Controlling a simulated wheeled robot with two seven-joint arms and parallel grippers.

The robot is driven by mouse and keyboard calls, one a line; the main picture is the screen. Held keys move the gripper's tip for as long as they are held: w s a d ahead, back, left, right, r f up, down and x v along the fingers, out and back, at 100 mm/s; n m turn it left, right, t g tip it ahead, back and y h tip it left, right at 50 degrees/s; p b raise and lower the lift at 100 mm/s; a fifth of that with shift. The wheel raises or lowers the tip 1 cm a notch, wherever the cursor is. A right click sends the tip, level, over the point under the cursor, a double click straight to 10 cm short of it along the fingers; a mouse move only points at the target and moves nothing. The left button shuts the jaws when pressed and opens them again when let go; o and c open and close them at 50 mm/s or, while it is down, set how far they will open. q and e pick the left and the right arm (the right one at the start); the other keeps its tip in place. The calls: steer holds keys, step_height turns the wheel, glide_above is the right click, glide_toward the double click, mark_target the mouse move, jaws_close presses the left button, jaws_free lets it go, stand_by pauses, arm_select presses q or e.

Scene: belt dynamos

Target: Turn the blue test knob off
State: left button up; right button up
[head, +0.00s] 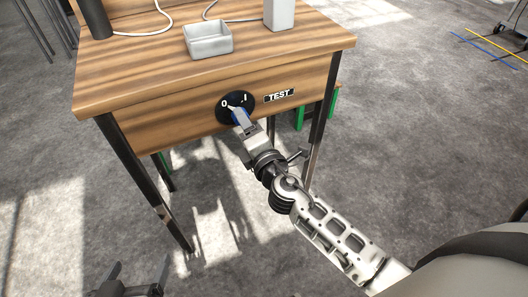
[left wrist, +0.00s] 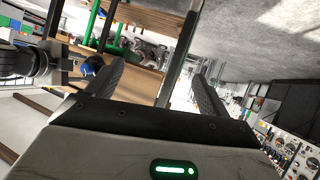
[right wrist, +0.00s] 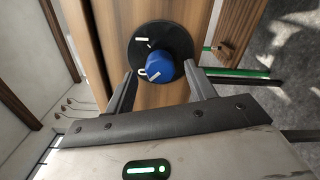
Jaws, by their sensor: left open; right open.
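The blue test knob (right wrist: 161,66) sits on a round black dial (right wrist: 146,42) on the front of the wooden table. The dial carries a white 0 and a white I, and a TEST label (head: 279,96) is beside it in the head view. A white line shows on the knob; I cannot tell for sure which mark it points to. My right gripper (right wrist: 160,72) is open, with one finger on each side of the knob; contact is not clear. In the head view it partly hides the knob. My left gripper (head: 140,272) is open and empty, low at the left, away from the table.
A grey open box (head: 208,39), a pale block (head: 279,14) and a dark cylinder (head: 95,18) with a white cable stand on the tabletop (head: 150,65). A dark table leg (head: 140,180) stands below the left side. The floor in front is clear.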

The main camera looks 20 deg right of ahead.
arm_select(q)
steer(key=f+b, duration=0.1)
steer(key=b, duration=0.2)
steer(key=shift+d+f, duration=0.2)
steer(key=shift+f, duration=0.2)
arm_select(e)
steer(key=s, duration=1.3)
steer(key=shift+s+d, duration=0.2)
steer(key=shift+d, duration=0.05)
